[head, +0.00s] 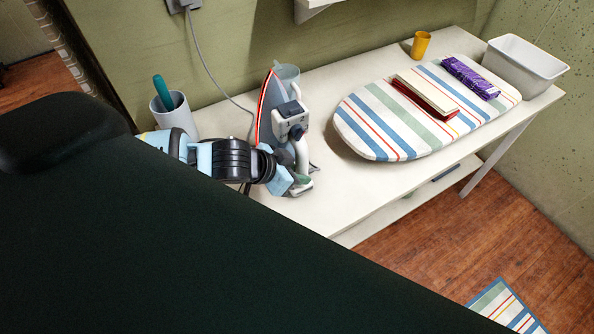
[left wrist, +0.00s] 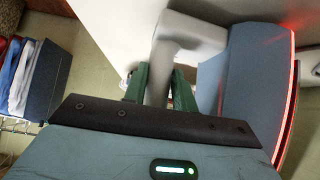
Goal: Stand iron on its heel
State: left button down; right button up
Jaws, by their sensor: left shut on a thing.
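The iron (head: 270,110) is at the left part of the white table (head: 345,75) in the head view. Its tip points up and its red-edged soleplate faces left, so it is close to upright. Whether its heel touches the table I cannot tell. My left gripper (head: 300,183) is low at the iron's near side, shut on its pale handle. In the left wrist view the handle of the iron (left wrist: 168,55) passes between the green fingers (left wrist: 160,88), with the blue-grey body and glowing red edge to the right. My right gripper is not in view.
A white cup with a teal-handled item (head: 174,112) stands left of the iron. A striped ironing board (head: 375,130) carries a book (head: 425,95) and a purple packet (head: 470,77). A yellow cup (head: 420,45) and white bin (head: 525,68) stand behind. A cord (head: 215,80) hangs from the wall.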

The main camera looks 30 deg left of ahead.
pick_arm(q)
jog(key=shift+w+f, duration=0.1)
jog(key=shift+f, duration=0.05)
dwell(1.1)
jog(key=c, duration=1.2)
grip_release()
jog(key=shift+o, duration=0.7)
jog(key=shift+f, duration=0.1)
jog(key=shift+s+f, duration=0.25)
jog(key=v, duration=0.8)
jog(key=shift+w+r, duration=0.15)
jog(key=shift+w, duration=0.05)
